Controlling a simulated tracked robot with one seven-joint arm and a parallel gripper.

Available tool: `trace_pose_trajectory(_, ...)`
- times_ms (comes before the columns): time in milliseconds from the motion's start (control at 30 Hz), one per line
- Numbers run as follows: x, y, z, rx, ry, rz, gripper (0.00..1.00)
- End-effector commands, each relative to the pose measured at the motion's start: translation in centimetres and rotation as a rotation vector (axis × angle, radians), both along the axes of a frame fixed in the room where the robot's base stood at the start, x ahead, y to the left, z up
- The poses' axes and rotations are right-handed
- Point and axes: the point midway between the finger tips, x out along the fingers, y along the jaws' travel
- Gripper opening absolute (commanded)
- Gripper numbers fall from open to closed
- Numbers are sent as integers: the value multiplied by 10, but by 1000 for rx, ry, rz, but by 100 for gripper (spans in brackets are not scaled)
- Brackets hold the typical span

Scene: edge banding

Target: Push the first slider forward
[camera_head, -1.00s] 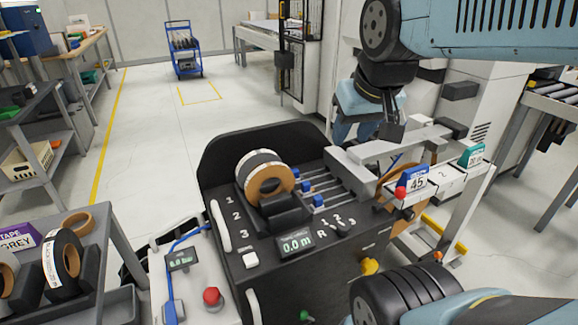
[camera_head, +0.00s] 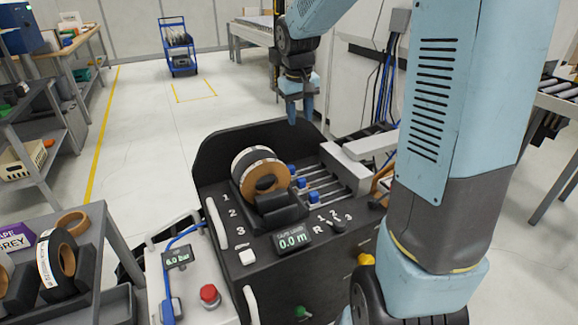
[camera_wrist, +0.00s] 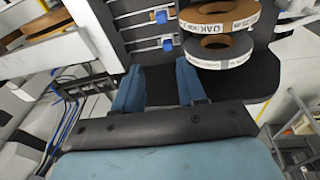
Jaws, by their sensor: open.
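Three sliders with blue knobs sit on parallel metal rails on the black machine (camera_head: 215,165). The farthest knob (camera_head: 292,169), the middle knob (camera_head: 301,183) and the nearest knob (camera_head: 313,197) form a slanting row. My gripper (camera_head: 300,113) points down, open and empty, above the machine's far edge, beyond the knobs. In the wrist view its two blue fingers (camera_wrist: 160,76) are apart, with one knob (camera_wrist: 167,44) just ahead of them and another knob (camera_wrist: 160,16) farther up; the third knob is not clear there.
Two tape rolls (camera_head: 262,172) stand left of the sliders, close beside the rails. A grey block (camera_head: 345,168) is at the rails' right end. The raised black back plate (camera_head: 225,150) borders the machine. My arm hides the machine's right side.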

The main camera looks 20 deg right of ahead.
Motion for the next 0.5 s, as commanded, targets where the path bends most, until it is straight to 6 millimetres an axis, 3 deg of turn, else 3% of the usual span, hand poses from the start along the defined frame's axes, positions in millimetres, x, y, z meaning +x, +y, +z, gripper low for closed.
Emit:
trace_pose_trajectory(200, 52, -2, -50, 32, 73, 24, 40)
trace_pose_trajectory(500, 95, -3, -101, 76, 129, 46, 40)
